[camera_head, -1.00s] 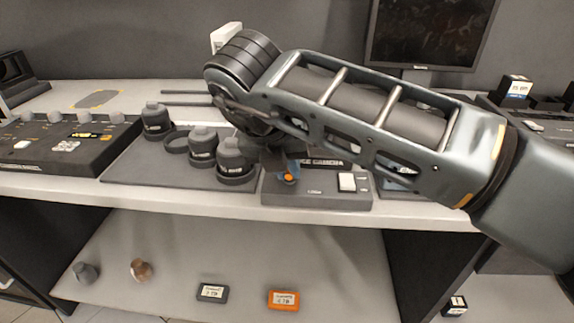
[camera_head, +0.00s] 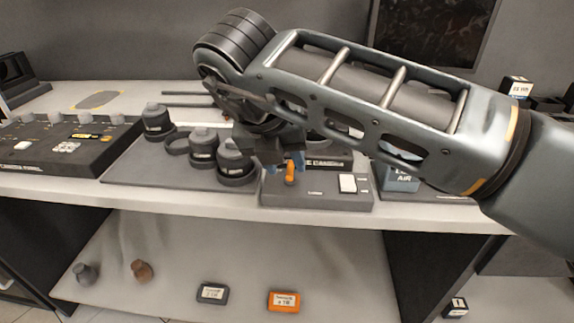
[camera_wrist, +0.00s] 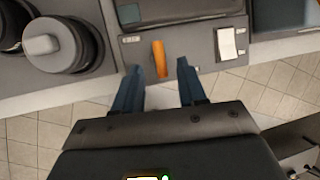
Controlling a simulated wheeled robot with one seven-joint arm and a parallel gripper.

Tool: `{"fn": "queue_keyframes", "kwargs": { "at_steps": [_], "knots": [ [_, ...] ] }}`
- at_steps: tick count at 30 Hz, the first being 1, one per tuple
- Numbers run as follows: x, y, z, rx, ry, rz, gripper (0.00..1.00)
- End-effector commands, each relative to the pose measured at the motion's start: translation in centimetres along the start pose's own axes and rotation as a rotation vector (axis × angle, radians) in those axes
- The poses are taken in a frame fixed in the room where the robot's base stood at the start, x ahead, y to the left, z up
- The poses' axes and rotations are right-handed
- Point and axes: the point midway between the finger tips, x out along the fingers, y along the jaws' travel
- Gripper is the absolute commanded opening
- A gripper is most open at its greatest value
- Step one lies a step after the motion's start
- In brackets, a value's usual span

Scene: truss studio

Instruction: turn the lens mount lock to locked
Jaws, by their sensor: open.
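The lens mount lock is an orange lever (camera_head: 291,172) on a dark grey camera base unit (camera_head: 325,198) at the counter's front edge. In the wrist view the orange lever (camera_wrist: 160,59) stands almost straight up and down in the picture, with small unreadable labels on both sides of it. My gripper (camera_wrist: 159,66) is open, its two blue fingertips on either side of the lever with gaps showing. In the head view my gripper (camera_head: 289,166) is at the lever, partly hidden by my arm.
A white switch (camera_head: 347,184) sits right of the lever; it also shows in the wrist view (camera_wrist: 227,43). Several dark lenses (camera_head: 202,149) stand on a mat to the left. A control panel (camera_head: 62,147) lies far left. A lower shelf holds small boxes (camera_head: 284,300).

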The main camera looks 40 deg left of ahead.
Motion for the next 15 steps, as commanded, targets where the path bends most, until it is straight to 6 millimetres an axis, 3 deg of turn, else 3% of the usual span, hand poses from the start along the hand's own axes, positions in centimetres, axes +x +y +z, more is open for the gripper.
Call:
{"fn": "queue_keyframes", "kwargs": {
  "at_steps": [6,15],
  "knots": [
    [-3.6,0.0,0.1,0.0,-0.004,0.001,0.41],
    [-5.4,0.0,0.0,0.0,-0.001,0.0,0.41]
  ]
}}
